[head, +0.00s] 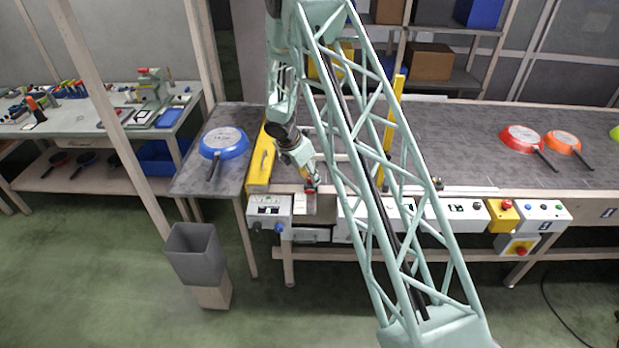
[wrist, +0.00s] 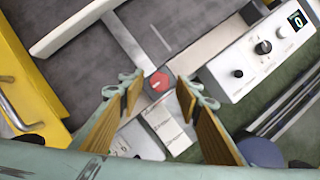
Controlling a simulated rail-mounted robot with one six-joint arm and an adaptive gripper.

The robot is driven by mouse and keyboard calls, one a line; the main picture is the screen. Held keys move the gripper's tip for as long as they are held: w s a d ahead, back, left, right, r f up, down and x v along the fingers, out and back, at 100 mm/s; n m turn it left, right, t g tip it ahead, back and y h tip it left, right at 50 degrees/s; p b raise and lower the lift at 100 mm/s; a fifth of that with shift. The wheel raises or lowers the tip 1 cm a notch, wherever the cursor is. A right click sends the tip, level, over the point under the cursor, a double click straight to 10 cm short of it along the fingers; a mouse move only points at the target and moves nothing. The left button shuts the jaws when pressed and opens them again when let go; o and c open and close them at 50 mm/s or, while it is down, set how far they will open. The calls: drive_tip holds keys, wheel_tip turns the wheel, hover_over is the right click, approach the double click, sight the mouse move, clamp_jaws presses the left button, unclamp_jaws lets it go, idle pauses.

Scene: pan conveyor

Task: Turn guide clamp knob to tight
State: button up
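The guide clamp knob is a red, six-sided knob (wrist: 156,81) with a pale mark on top, seen at the middle of the wrist view. In the head view it is a small red spot (head: 311,190) at the conveyor's front edge, partly covered by my gripper. My gripper (wrist: 160,92) is open, one finger on each side of the knob in the picture, with gaps showing at both sides. I cannot tell whether the fingertips are down around the knob or still above it. In the head view my gripper (head: 309,180) points down at the knob.
A white control box (wrist: 262,50) with black knobs and a display reading 0 stands close right of the knob. A yellow guard (wrist: 30,90) with a handle is at left. A blue pan (head: 224,141) and red pan (head: 519,138) lie farther away.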

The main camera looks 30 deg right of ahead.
drive_tip(key=shift+c, duration=0.6)
drive_tip(key=c, duration=0.7)
drive_tip(key=shift+c, duration=0.2)
